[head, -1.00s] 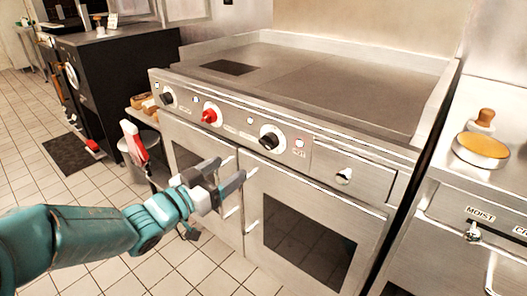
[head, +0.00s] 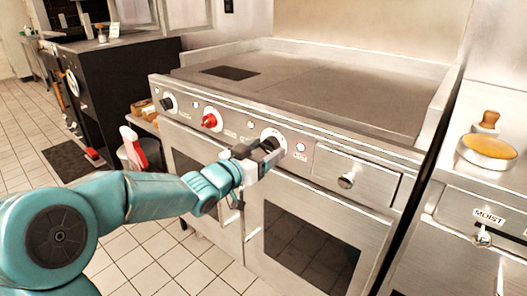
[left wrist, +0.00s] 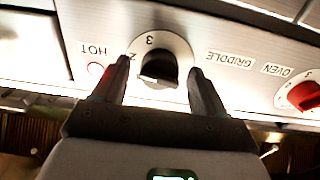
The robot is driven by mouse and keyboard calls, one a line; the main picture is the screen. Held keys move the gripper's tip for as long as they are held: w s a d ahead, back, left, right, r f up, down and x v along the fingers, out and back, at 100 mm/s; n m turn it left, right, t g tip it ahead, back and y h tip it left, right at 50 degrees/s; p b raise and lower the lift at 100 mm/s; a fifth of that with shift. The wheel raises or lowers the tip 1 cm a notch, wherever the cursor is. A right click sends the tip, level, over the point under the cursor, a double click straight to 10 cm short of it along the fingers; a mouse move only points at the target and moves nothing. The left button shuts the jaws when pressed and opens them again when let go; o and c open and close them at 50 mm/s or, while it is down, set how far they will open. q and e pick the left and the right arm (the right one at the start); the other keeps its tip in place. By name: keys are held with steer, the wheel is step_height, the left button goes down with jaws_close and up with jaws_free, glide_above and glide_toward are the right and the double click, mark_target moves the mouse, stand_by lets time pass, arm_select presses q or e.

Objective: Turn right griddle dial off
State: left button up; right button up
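The right griddle dial (left wrist: 158,68) is a black knob on a white numbered plate, upside down in the left wrist view, beside the "GRIDDLE" label. In the head view its white plate (head: 272,134) shows on the front panel, with the knob mostly covered by my gripper. My left gripper (head: 268,152) is at the dial. In the left wrist view its two fingers (left wrist: 155,82) stand apart, one on each side of the knob, with visible gaps. My right gripper is in neither view.
A red dial (head: 210,120) and another black dial (head: 167,103) sit further left on the panel. A drawer knob (head: 346,181) is to the right. Oven door handles are below my gripper. The griddle top (head: 340,95) is bare.

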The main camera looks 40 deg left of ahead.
arm_select(q)
steer(key=c, duration=1)
steer(key=n+p, duration=0.3)
steer(key=n, duration=0.1)
steer(key=shift+r+n, duration=0.1)
steer(key=shift+n, duration=0.2)
steer(key=n+p, duration=0.2)
steer(key=n, duration=0.2)
steer(key=shift+d, duration=0.1)
steer(key=n+p, duration=0.3)
steer(key=n, duration=0.3)
steer(key=shift+n+p, duration=0.3)
steer(key=shift+n, duration=0.1)
steer(key=shift+n+p, duration=1)
steer(key=shift+n, duration=1.2)
